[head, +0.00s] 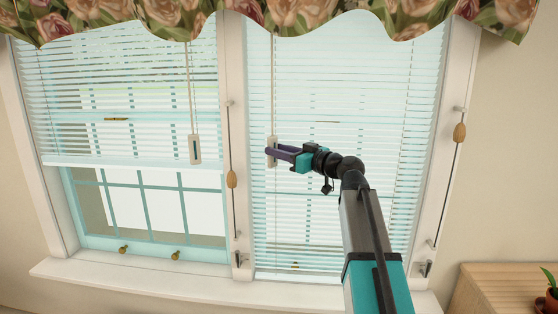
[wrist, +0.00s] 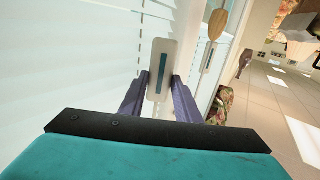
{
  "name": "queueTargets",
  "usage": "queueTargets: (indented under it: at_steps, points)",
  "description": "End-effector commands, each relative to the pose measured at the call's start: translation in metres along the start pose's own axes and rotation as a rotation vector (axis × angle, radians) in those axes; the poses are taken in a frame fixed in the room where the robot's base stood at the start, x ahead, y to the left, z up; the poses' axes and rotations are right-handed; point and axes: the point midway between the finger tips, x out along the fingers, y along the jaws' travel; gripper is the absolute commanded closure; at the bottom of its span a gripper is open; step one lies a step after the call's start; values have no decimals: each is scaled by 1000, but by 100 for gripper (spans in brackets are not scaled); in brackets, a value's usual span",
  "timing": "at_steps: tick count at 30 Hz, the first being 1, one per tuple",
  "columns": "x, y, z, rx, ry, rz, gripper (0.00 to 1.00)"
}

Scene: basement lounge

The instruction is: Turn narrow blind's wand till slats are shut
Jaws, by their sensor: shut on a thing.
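My gripper (head: 276,152) is shut on a white handle with a dark slot (head: 271,144), which hangs on a cord in front of the right blind (head: 350,130). In the wrist view the handle (wrist: 157,58) stands between my two purple fingers (wrist: 160,84). The right blind is fully lowered; thin gaps show between its slats. A thin rod with a wooden grip (head: 231,178) hangs on the post left of this blind. Another such rod with a wooden grip (head: 459,132) hangs on the right frame. I cannot tell which rod belongs to which blind.
The left blind (head: 120,100) is partly raised over its window, with its own white handle (head: 195,149) hanging in front. A floral valance (head: 300,15) crosses the top. The window sill (head: 140,277) juts out below. A wooden cabinet (head: 500,285) with a plant stands at lower right.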

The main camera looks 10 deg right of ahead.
Motion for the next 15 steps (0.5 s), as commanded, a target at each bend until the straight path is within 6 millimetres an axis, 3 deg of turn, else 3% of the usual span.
queueTargets:
  at_steps: [15]
  points:
    - [2, 7, 2, 0, 2, -164, 93]
